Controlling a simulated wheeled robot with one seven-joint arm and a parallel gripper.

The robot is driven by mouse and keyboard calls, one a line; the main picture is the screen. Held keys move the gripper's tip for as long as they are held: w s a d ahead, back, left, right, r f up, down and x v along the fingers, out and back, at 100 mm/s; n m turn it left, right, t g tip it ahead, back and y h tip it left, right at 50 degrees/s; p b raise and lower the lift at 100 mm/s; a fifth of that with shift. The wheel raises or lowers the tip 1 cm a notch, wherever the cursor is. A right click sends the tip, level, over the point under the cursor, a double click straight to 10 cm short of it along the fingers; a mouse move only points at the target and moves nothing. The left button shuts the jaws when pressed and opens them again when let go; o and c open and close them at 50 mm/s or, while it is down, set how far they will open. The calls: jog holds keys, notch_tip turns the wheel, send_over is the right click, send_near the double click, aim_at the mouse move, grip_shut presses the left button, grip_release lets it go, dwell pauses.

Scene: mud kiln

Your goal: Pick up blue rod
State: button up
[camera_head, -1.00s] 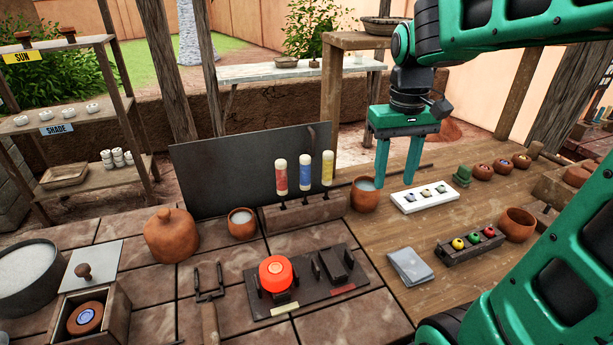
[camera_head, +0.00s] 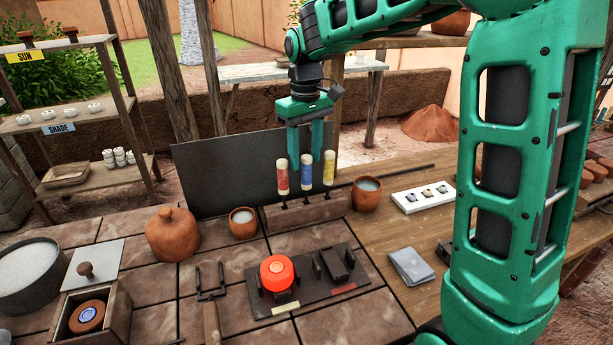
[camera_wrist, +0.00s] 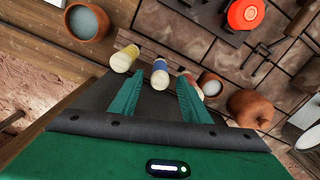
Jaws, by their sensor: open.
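The blue rod (camera_head: 306,172) stands upright in a clay block (camera_head: 305,211), between a red rod (camera_head: 282,177) and a yellow rod (camera_head: 328,168). Each rod has a pale cap. My gripper (camera_head: 305,158) is open and empty, pointing down above and behind the rods in the head view. In the wrist view the blue rod (camera_wrist: 160,74) shows between my two fingertips (camera_wrist: 158,90). The yellow rod (camera_wrist: 124,58) lies left of the left finger there, and the red rod is partly hidden by the right finger.
A dark upright panel (camera_head: 240,170) stands behind the rods. Clay cups stand beside the block, at left (camera_head: 243,224) and right (camera_head: 366,195). A glowing orange piece (camera_head: 277,273) sits on a dark plate in front. A white tray (camera_head: 423,197) lies to the right.

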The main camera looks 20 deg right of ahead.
aim_at(306, 172)
jog(key=shift+s+d+f, duration=0.1)
jog(key=shift+s+f, duration=0.05)
jog(key=shift+f, duration=2.55)
grip_shut()
